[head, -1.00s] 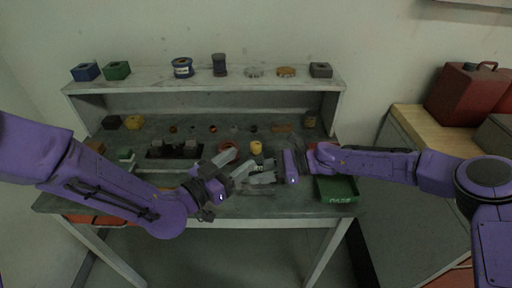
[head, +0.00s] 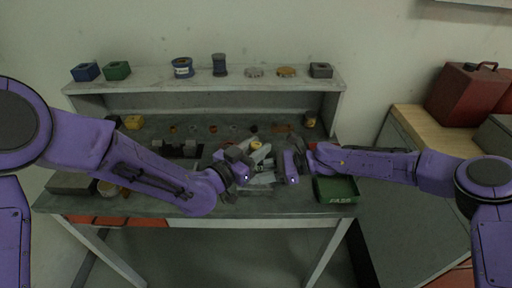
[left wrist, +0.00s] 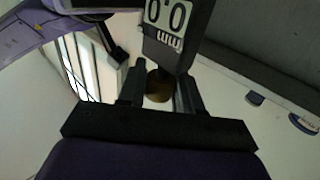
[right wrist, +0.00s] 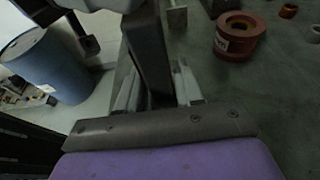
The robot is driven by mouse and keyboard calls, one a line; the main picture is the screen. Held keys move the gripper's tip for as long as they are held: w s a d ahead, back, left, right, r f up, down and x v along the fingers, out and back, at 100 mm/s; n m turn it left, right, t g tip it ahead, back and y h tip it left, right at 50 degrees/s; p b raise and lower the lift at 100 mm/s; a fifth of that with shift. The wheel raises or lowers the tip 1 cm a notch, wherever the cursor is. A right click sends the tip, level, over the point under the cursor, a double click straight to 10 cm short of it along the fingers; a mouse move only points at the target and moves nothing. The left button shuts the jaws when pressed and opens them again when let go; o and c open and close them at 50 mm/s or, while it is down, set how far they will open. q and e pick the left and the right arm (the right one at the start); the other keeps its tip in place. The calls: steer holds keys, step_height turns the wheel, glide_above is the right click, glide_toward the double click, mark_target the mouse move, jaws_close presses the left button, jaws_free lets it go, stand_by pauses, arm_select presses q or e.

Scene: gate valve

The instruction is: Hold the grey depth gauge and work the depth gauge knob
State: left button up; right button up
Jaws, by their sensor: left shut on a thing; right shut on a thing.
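The grey depth gauge shows in the left wrist view (left wrist: 172,35) as a dark body with a display reading 0.0. Its brownish round knob (left wrist: 158,88) sits just below the display, between the fingers of my left gripper (left wrist: 160,92), which is shut on it. My right gripper (right wrist: 155,92) is shut on the gauge's dark bar (right wrist: 148,45), which stands between its fingers. In the head view, my left gripper (head: 258,156) and my right gripper (head: 276,172) meet over the bench, and they mostly hide the gauge there.
A raised shelf (head: 210,83) at the back bears several small blocks and spools. A red ring-shaped spool (right wrist: 240,36) lies near my right gripper. A red canister (head: 462,95) stands at far right.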

arm_select(q)
steer(key=shift+n+t+y, duration=1.4)
steer(key=shift+n+y, duration=0.1)
steer(key=shift+y, duration=0.6)
arm_select(e)
steer(key=shift+d, duration=0.1)
arm_select(q)
steer(key=o, duration=0.9)
steer(key=shift+o, duration=0.2)
steer(key=shift+s, duration=0.1)
steer(key=v, duration=1.2)
steer(key=shift+a, duration=0.1)
